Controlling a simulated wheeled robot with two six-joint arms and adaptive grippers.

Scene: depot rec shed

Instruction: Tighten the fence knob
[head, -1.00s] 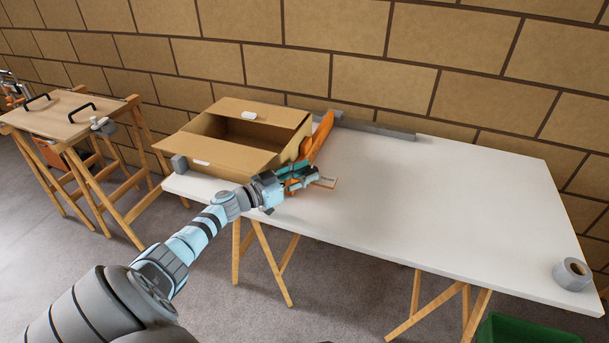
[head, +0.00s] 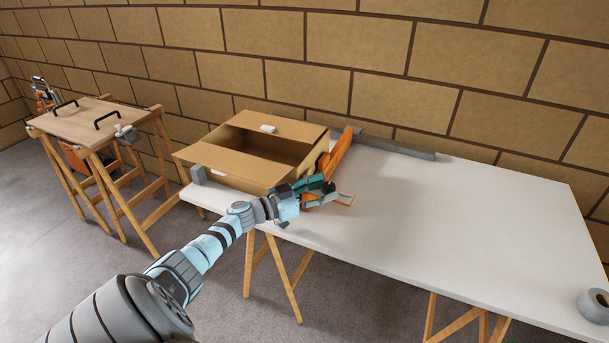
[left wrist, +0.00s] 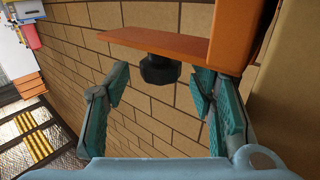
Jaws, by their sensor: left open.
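An orange fence (head: 341,152) leans up beside the cardboard box on the white table. In the left wrist view, its orange plate (left wrist: 155,44) has a dark, faceted knob (left wrist: 160,70) projecting from it. My left gripper (head: 328,193) is just in front of the fence in the head view. In the left wrist view, its teal fingers (left wrist: 160,100) are spread apart, with the knob beyond and between them. I see no finger touching the knob. The knob cannot be made out in the head view. My right gripper is not in view.
The open cardboard box (head: 222,181) stands left of the fence on the white table (head: 480,220). A grey bar (head: 400,147) lies along the back edge. A tape roll (head: 596,305) is at the right corner. The table's middle is clear. A wooden board (head: 85,117) on trestles stands at left.

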